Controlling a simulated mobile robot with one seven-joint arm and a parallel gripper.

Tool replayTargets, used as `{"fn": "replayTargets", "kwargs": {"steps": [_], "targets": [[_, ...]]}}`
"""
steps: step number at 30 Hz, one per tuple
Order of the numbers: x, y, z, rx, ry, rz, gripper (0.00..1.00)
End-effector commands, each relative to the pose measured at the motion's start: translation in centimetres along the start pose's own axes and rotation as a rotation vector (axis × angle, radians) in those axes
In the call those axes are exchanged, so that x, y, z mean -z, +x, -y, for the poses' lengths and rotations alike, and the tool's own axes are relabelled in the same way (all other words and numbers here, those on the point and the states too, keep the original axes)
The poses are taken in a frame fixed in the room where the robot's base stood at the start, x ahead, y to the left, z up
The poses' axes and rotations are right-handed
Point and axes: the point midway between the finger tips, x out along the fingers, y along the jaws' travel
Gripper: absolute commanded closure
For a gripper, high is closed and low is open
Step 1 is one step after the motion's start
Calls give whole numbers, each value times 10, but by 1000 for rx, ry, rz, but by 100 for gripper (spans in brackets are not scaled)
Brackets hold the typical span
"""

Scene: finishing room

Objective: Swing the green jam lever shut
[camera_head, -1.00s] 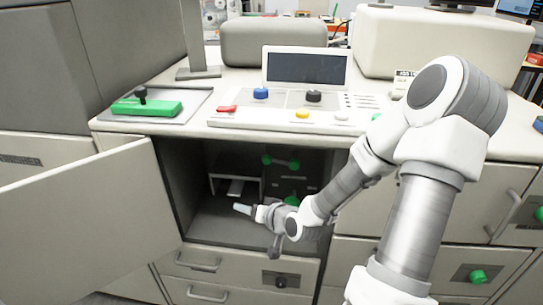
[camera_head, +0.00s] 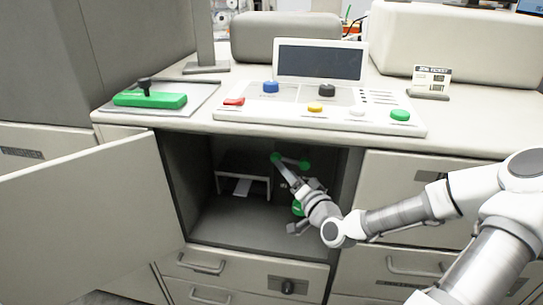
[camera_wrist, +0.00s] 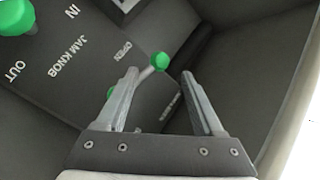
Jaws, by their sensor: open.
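The green jam lever (camera_head: 305,165) is inside the open cabinet, a pale bar with green ends, at the upper right of the opening. In the wrist view its green ball (camera_wrist: 160,62) shows just beyond and between my fingertips, near the printed word OPEN. More green shows beside the left finger, which partly hides the lever. My gripper (camera_wrist: 160,74) is open and empty. In the head view my gripper (camera_head: 287,172) reaches into the cabinet and overlaps the lever; contact cannot be told. The green jam knob (camera_wrist: 15,17) shows at the upper left of the wrist view.
The open cabinet door (camera_head: 85,215) spreads to the left. A small shelf (camera_head: 243,163) stands inside at the left. The cabinet's right wall is close to my arm. A control panel (camera_head: 330,118) and a green-handled tool (camera_head: 150,99) are on top.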

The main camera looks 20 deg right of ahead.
Motion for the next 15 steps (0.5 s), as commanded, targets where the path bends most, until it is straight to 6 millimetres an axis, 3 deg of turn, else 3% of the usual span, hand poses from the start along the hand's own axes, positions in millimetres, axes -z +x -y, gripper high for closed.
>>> {"fn": "replayTargets", "kwargs": {"steps": [9, 15], "targets": [[-2, 70, -1, 2, 0, 1, 31], [-1, 97, -1, 1, -1, 1, 31]]}}
